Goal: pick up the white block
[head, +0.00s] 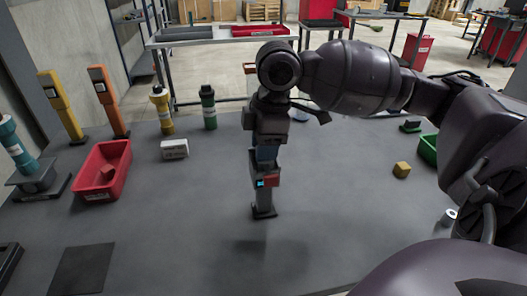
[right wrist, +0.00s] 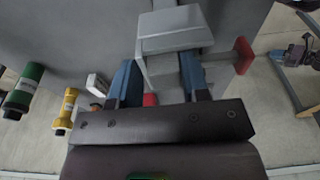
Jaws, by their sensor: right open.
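The white block (head: 174,149) lies on the grey table left of centre, in front of the yellow post and right of the red bin. It also shows small at the left of the right wrist view (right wrist: 97,85). My right gripper (head: 266,155) points down over the middle of the table, well to the right of the block. In the right wrist view its blue fingers (right wrist: 158,65) are apart, with a grey device (right wrist: 172,32) with a red knob between or just beyond them; I cannot tell whether they touch it. My left gripper is out of view.
The red bin (head: 121,149) holds a small red block. Yellow (head: 161,110) and green (head: 208,108) posts stand behind the white block. A yellow cube (head: 402,169) and a green bin (head: 428,149) are at right. A dark mat (head: 82,268) lies front left.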

